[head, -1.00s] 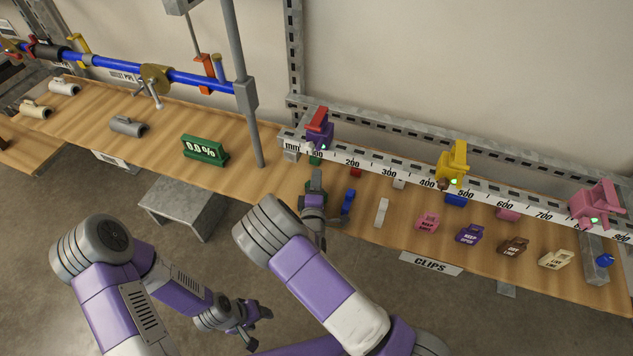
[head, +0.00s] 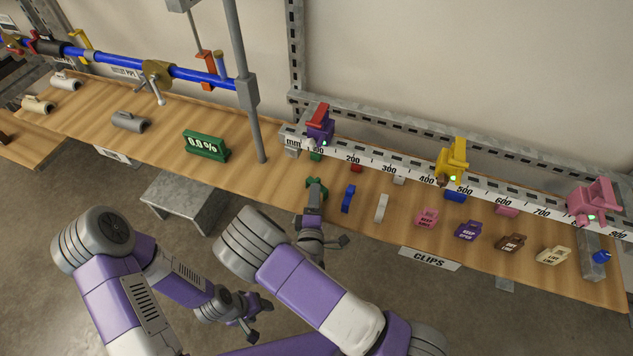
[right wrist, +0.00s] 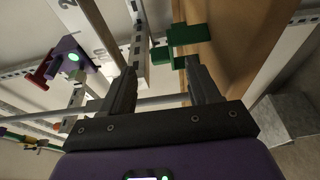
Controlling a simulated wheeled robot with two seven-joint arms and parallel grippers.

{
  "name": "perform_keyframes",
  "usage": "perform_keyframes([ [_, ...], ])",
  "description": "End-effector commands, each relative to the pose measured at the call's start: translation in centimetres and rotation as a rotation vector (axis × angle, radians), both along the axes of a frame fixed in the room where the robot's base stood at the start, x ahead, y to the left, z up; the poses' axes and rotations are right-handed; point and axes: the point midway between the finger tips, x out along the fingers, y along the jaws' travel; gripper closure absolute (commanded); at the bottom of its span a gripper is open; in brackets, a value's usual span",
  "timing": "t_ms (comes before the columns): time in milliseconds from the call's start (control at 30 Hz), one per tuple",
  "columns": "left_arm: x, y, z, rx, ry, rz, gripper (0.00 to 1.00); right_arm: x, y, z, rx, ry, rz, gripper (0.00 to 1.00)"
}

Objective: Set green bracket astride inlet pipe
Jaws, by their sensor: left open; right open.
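A green bracket (head: 322,186) lies on the wooden bench below the ruler, partly hidden by my right gripper (head: 314,190). In the right wrist view the green bracket (right wrist: 188,35) is ahead of the open fingers of my right gripper (right wrist: 160,78), close to the right finger; I cannot tell whether they touch. Nothing is held. My left gripper (head: 262,318) is open and empty, low in front of the bench. I cannot make out an inlet label.
A long ruler (head: 410,178) carries purple, yellow and pink clamps. Blue (head: 348,198) and white (head: 381,208) brackets lie right of the green one, then several labelled clips. A green display (head: 205,146) and a grey post (head: 253,100) stand to the left.

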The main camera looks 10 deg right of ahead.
Motion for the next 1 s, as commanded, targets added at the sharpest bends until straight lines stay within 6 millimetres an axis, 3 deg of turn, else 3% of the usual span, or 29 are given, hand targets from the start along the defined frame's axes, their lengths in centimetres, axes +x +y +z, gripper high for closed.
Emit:
perform_keyframes([
  [100, 0.0, 0.0, 0.3, 0.0, 0.0, 0.0, 0.44, -2.1, 0.7, 0.0, -0.003, 0.002, 0.002, 0.39],
  [300, 0.0, 0.0, 0.4, 0.0, 0.0, 0.0, 0.44, -3.9, 1.3, 0.0, -0.002, 0.001, 0.0, 0.39],
  [1000, 0.0, 0.0, 0.4, 0.0, 0.0, 0.0, 0.44, -4.1, 1.3, 0.0, -0.001, -0.001, 0.0, 0.39],
])
